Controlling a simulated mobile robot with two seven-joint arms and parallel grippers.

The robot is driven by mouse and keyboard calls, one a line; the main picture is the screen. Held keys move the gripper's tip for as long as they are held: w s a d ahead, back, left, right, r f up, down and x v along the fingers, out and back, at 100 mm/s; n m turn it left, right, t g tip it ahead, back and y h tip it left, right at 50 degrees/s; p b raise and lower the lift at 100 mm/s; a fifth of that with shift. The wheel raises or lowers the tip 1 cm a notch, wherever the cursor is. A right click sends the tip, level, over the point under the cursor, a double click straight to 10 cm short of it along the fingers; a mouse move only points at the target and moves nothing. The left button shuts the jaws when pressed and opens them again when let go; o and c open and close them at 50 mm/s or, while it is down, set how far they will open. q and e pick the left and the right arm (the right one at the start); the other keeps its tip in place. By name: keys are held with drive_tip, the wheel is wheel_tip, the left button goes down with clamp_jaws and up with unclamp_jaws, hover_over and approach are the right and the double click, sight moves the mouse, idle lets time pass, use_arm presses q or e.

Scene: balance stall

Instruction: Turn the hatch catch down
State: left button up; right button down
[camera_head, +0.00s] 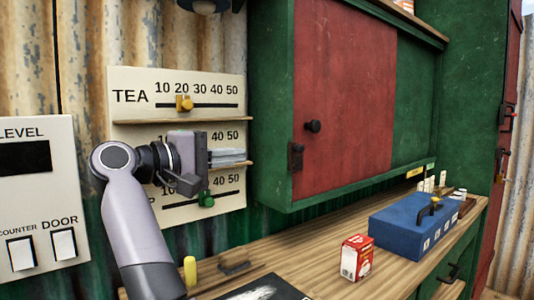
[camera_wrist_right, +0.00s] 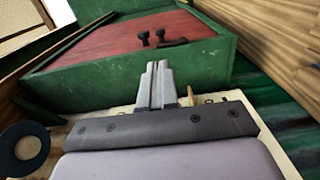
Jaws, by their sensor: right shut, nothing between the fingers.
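The hatch (camera_head: 345,90) is a red panel in a green cabinet front. A small dark catch (camera_head: 296,156) sits at its lower left edge; which way its lever points is too small to tell. In the right wrist view, the shut fingers (camera_wrist_right: 158,68) point towards the green frame, with the red hatch (camera_wrist_right: 110,45) beyond. My left gripper is out of view.
The scale board (camera_head: 130,85) has yellow and green sliders. Below the hatch runs a wooden counter (camera_head: 310,255) with a red-and-white box (camera_head: 357,258), a blue box (camera_head: 405,232) and a yellow peg (camera_head: 190,270). A switch panel (camera_head: 35,195) is at left.

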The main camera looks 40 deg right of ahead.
sight(299, 145)
drive_tip(key=d, duration=0.4)
drive_tip(key=s+d, duration=0.1)
drive_tip(key=d, duration=0.4)
drive_tip(key=d+p, duration=0.1)
drive_tip(key=d, duration=0.3)
drive_tip(key=shift+s+d+f, duration=0.15)
drive_tip(key=shift+s+d, duration=0.1)
drive_tip(key=shift+d, duration=0.05)
drive_tip(key=shift+y, duration=0.3)
drive_tip(key=shift+d+r+p, duration=0.15)
drive_tip(key=shift+r+p, duration=0.1)
drive_tip(key=shift+p, duration=0.1)
drive_tip(key=d+y+p, duration=0.1)
drive_tip(key=d+r+y+p, duration=0.1)
drive_tip(key=y, duration=0.1)
drive_tip(key=d+y+p, duration=0.1)
drive_tip(key=y+p, duration=0.1)
drive_tip(key=shift+s+d+r+t, duration=0.15)
drive_tip(key=shift+s+t, duration=0.1)
drive_tip(key=shift+t, duration=0.15)
drive_tip(key=shift+s+d+f, duration=0.1)
drive_tip(key=shift+d+f, duration=0.05)
drive_tip(key=shift+d, duration=0.6)
drive_tip(key=shift+s+d+f, duration=0.1)
drive_tip(key=shift+d+f, duration=0.05)
drive_tip(key=shift+d, duration=0.65)
